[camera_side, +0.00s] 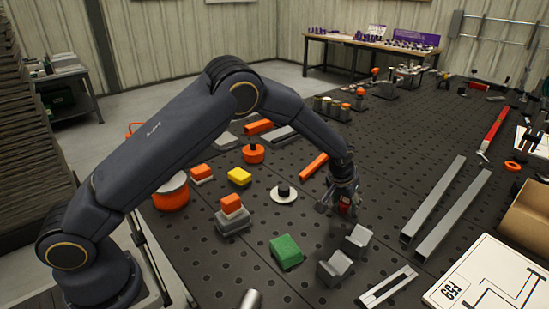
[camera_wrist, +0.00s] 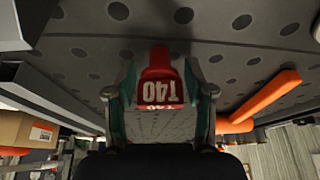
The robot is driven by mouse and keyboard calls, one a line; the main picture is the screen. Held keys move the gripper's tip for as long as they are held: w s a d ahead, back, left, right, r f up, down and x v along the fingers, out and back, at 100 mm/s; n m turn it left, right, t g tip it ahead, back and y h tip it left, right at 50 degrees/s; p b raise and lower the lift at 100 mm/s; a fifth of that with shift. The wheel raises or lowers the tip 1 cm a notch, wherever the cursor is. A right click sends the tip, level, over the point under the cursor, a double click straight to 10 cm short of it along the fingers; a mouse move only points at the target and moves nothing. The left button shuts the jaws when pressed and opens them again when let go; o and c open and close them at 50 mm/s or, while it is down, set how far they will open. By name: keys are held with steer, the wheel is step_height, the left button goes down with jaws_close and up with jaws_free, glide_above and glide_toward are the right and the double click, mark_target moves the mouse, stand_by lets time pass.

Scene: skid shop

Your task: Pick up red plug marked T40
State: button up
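The red plug (camera_wrist: 161,85) sits between the fingers of my gripper (camera_wrist: 160,82) in the wrist view. Its white T40 marking appears upside down and faces the camera. The fingers hide the rest of the plug there. Whether its lower end touches the table cannot be told.
Grey blocks (camera_side: 335,267) and a green block (camera_side: 286,251) stand in front of my gripper. An orange bar (camera_side: 314,166) and a white disc with a black knob (camera_side: 284,193) lie to its left. Long grey rails (camera_side: 433,198) lie to the right, near a cardboard box (camera_side: 527,218).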

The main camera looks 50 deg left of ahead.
steer(key=c, duration=0.8)
steer(key=shift+c, duration=0.2)
